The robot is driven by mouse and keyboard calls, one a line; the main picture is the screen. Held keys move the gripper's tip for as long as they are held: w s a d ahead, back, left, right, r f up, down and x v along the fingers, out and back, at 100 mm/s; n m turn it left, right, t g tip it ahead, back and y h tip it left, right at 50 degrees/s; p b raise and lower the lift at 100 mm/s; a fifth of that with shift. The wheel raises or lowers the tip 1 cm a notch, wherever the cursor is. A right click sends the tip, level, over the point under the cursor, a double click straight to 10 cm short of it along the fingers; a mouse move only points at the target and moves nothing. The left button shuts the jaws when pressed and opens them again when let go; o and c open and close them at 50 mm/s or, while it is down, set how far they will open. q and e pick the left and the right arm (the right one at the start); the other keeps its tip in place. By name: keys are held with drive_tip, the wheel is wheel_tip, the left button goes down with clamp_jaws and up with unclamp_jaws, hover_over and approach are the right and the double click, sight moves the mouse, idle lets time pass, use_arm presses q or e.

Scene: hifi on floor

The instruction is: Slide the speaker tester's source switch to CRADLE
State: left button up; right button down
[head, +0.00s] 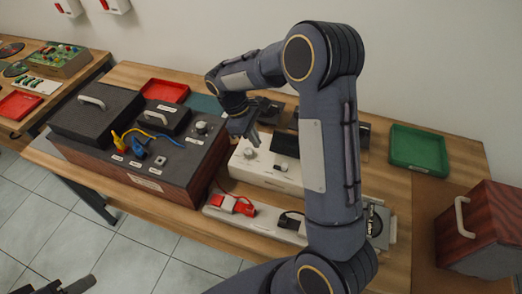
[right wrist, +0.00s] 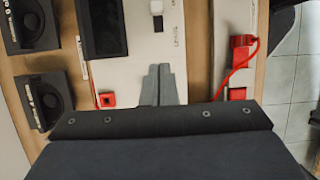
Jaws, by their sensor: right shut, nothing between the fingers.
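The speaker tester looks to be the white box (head: 262,173) under my right arm in the head view, with a round knob and a dark screen. In the right wrist view its white panel (right wrist: 130,70) carries a dark screen (right wrist: 101,28), a red square part (right wrist: 107,99) and a small black-and-white part (right wrist: 157,20), perhaps the source switch. Labels there are too small to read. My right gripper (right wrist: 160,84) is shut and empty, fingertips over the panel, below that small part in the picture; contact cannot be told. My left gripper (head: 62,288) shows partly at the lower left.
A dark-topped wooden console (head: 130,165) stands left of the tester. A white strip (head: 265,224) with red connectors lies in front. Black speaker units (right wrist: 48,100) sit along the wrist view's left. A green tray (head: 418,150) and a wooden box (head: 483,228) are at right.

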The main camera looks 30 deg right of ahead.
drive_tip(key=shift+v, duration=1.1)
